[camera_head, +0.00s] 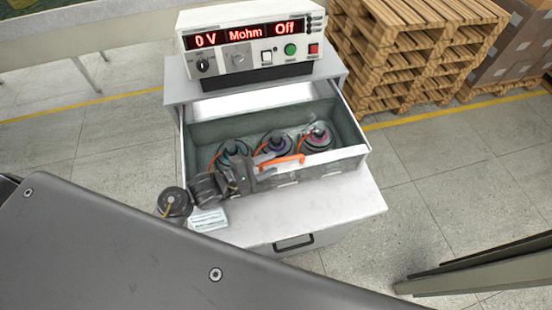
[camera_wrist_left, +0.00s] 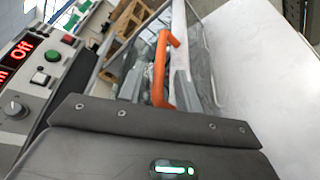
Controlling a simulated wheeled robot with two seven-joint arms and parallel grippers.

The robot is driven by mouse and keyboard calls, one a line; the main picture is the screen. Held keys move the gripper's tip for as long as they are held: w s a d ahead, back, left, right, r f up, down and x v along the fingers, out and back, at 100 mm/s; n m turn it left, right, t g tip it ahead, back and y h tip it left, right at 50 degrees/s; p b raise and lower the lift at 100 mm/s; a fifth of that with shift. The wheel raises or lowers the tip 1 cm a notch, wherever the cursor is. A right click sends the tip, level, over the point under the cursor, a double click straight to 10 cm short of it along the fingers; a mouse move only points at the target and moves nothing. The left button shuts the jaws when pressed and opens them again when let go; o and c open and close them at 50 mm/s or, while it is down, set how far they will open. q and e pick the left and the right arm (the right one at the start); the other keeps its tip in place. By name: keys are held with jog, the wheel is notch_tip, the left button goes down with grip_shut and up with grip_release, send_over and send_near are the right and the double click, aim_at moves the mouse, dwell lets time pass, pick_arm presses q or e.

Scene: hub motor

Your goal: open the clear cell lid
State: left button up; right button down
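The clear lid (camera_wrist_left: 198,62) belongs to the open-looking grey test cell (camera_head: 345,155) on the cabinet. Its orange handle (camera_head: 287,161) is at the front edge of the cell and also shows in the left wrist view (camera_wrist_left: 160,68). The lid's clear panel is hard to make out in the head view, so its exact tilt is unclear. My left gripper (camera_head: 270,163) is at the handle, with one finger on each side of it. In the left wrist view the fingers (camera_wrist_left: 159,90) stand apart, with gaps beside the handle. My right gripper is not in view.
Several hub motors sit in the cell, one at its right end (camera_head: 318,138). The tester (camera_head: 250,45) behind reads 0 V, Mohm, Off. A white ledge (camera_head: 320,212) lies in front. Wooden pallets (camera_head: 415,45) stand at the back right.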

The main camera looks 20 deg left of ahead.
pick_arm(q)
jog(key=shift+x, duration=1.55)
grip_shut()
